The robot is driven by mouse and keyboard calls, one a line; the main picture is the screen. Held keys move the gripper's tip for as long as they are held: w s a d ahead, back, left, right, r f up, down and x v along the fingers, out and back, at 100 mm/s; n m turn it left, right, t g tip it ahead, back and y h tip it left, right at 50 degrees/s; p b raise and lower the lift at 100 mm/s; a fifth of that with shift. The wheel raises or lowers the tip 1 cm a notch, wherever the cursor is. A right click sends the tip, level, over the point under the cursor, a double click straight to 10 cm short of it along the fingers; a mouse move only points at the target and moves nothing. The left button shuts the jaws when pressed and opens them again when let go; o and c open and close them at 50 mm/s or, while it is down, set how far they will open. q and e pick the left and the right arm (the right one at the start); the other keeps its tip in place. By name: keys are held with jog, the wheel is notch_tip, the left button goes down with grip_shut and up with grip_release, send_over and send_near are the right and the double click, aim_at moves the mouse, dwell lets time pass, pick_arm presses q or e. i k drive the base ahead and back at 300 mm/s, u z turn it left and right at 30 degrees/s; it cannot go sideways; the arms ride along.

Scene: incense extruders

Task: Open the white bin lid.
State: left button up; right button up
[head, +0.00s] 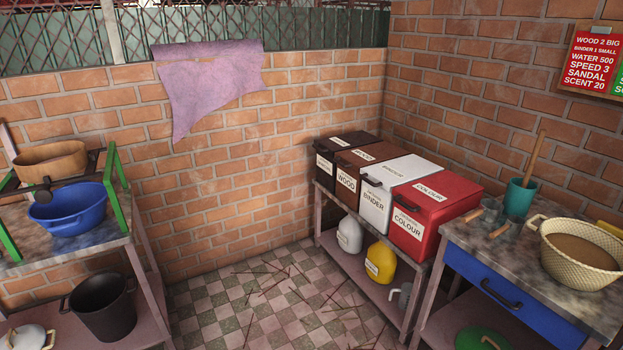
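The white bin (376,207) stands on a shelf against the brick wall in the corner, between a brown bin and a red bin. Its front carries a label reading BINDER and a small dark handle near the top edge. Its white lid (404,169) lies flat and looks closed, with a label on top. Neither of my grippers shows in the head view.
The brown WOOD bin (347,182), the red COLOUR bin (418,236) and a black bin (325,165) stand in the same row. A blue-drawer table (510,301) stands at right. Checkered floor (232,298) with scattered sticks is open in front.

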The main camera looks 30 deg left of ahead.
aim_at(387, 175)
jog(key=u, duration=0.45)
jog(key=i, duration=1.7)
jog(key=z, duration=0.65)
